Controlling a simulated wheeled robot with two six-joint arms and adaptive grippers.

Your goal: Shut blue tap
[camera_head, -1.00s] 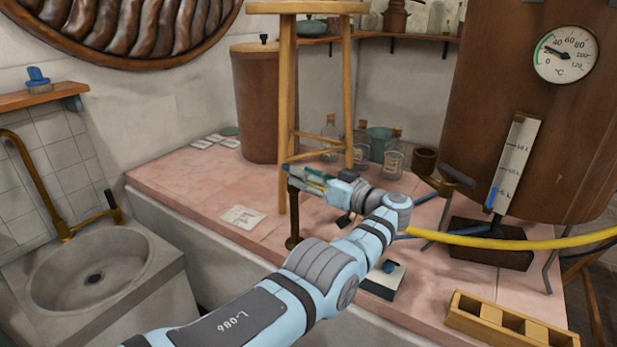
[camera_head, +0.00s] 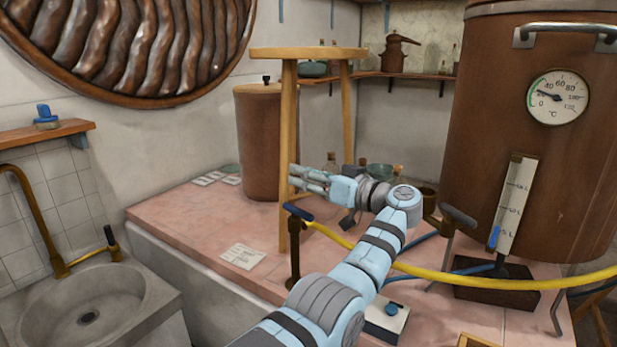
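A tap with a blue lever handle (camera_head: 298,211) stands on a dark upright post (camera_head: 294,262) near the front edge of the pink tiled worktop. Its lever lies about level, slanting slightly down to the right. My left gripper (camera_head: 291,176) is above the tap and apart from it. Its fingers point left, look parted and hold nothing visible. My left forearm crosses the worktop to the right of the tap. My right gripper is not in view.
A yellow hose (camera_head: 450,280) runs right from near the tap, behind my arm. A wooden stool (camera_head: 346,130) stands just behind my gripper. A copper boiler (camera_head: 550,190) and another dark-handled tap (camera_head: 458,216) are to the right. A stone sink (camera_head: 150,300) is at left.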

